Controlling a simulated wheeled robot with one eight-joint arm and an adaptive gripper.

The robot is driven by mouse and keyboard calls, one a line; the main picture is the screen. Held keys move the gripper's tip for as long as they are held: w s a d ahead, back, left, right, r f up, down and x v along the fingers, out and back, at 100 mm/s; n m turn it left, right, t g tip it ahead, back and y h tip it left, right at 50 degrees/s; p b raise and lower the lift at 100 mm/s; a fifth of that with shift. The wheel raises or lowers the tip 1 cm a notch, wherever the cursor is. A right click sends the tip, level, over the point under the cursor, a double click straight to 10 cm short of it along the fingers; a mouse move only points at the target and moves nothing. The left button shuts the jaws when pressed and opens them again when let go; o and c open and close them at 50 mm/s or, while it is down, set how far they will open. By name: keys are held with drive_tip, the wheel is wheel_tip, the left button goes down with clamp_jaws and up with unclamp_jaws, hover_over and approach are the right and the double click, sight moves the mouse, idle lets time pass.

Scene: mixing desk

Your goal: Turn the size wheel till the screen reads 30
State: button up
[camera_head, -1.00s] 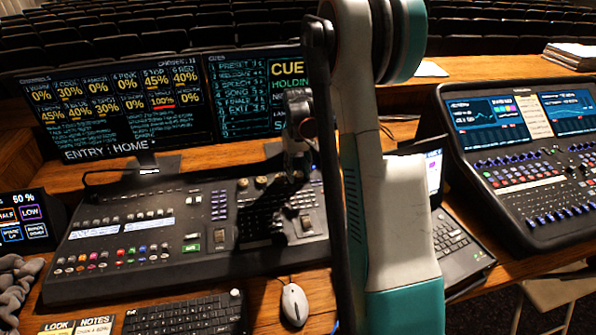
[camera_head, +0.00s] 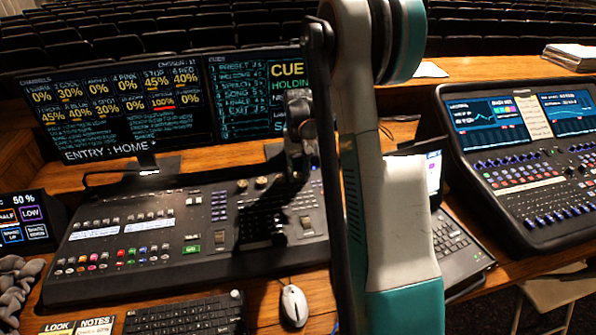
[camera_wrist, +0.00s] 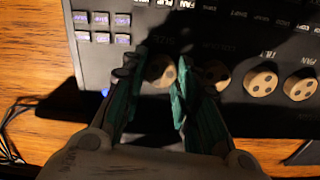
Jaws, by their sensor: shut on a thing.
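My gripper (camera_wrist: 160,62) is shut on a round tan wheel (camera_wrist: 158,74) with dark spots, one finger on each side of it. It is the leftmost of a row of similar wheels on the black desk in the wrist view. In the head view my gripper (camera_head: 297,165) is over the back right of the mixing desk (camera_head: 225,262), and the held wheel is hidden there. The small screen (camera_head: 35,212) at the left edge reads 50 %.
More wheels (camera_wrist: 260,82) stand right beside my gripper, the nearest close to the right finger. Small buttons (camera_wrist: 100,38) lie left of it. Large monitors (camera_head: 115,105) rise behind the desk. A laptop (camera_head: 455,240) and a second console (camera_head: 530,150) stand right.

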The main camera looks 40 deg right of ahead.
sight(298, 175)
drive_tip(key=shift+m, duration=2.1)
drive_tip(key=o, duration=0.8)
drive_tip(key=shift+r, duration=0.15)
wheel_tip(298, 175, up, 12)
drive_tip(key=shift+f, duration=0.15)
